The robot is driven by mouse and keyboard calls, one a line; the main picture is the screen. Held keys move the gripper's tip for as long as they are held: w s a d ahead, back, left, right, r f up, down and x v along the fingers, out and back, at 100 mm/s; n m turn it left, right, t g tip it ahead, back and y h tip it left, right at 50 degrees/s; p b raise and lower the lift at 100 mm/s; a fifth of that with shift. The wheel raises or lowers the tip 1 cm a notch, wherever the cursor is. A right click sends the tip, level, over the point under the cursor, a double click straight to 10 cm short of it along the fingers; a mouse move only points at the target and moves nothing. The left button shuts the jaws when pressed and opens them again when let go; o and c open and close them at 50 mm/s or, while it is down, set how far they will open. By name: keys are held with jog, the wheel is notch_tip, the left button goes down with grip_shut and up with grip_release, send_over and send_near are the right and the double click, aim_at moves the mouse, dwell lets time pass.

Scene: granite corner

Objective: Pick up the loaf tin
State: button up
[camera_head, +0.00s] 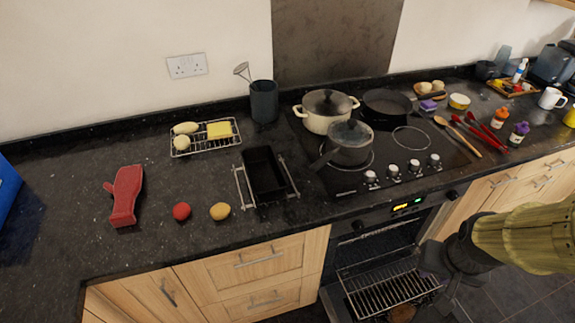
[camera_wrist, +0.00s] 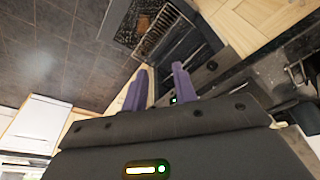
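The loaf tin (camera_head: 264,172) is a black, rectangular, open-topped tin. It sits on a wire rack (camera_head: 291,178) on the dark counter, left of the hob, with its long side running away from me. My gripper (camera_wrist: 160,70) is open, with two purple fingers apart and nothing between them in the wrist view. In the head view my arm is at the lower right, in front of the oven, well right of and below the tin. I cannot clearly make out the tin in the wrist view.
A saucepan (camera_head: 349,143) has its handle pointing towards the tin. A red mitt (camera_head: 126,195), red ball (camera_head: 181,211) and yellow ball (camera_head: 220,211) lie left. A cooling rack (camera_head: 205,149) and utensil pot (camera_head: 264,101) stand behind. The oven (camera_head: 383,255) is open below.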

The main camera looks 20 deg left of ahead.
jog(key=w+a+f+n+t+y+b, duration=0.1)
jog(key=w+a+f+n+t+y, duration=0.15)
jog(key=w+a, duration=0.45)
jog(key=w+a+f+n+t+y, duration=0.1)
jog(key=w+a+n+t, duration=0.3)
jog(key=a, duration=0.6)
jog(key=w+a+r+y, duration=0.1)
jog(key=a+y, duration=0.4)
jog(key=a, duration=1.2)
jog(key=shift+w+a+t+y+b, duration=0.25)
jog(key=shift+w+t+y+b, duration=0.15)
jog(key=shift+w, duration=0.25)
jog(key=shift+w+n, duration=0.1)
jog(key=shift+n, duration=0.15)
jog(key=p+x, duration=0.3)
jog(key=x, duration=0.8)
jog(key=shift+w+a+f, duration=0.1)
jog(key=shift+w+a+f+p, duration=0.2)
jog(key=shift+w+a+p, duration=0.05)
jog(key=shift+p, duration=0.05)
jog(key=shift+w, duration=0.1)
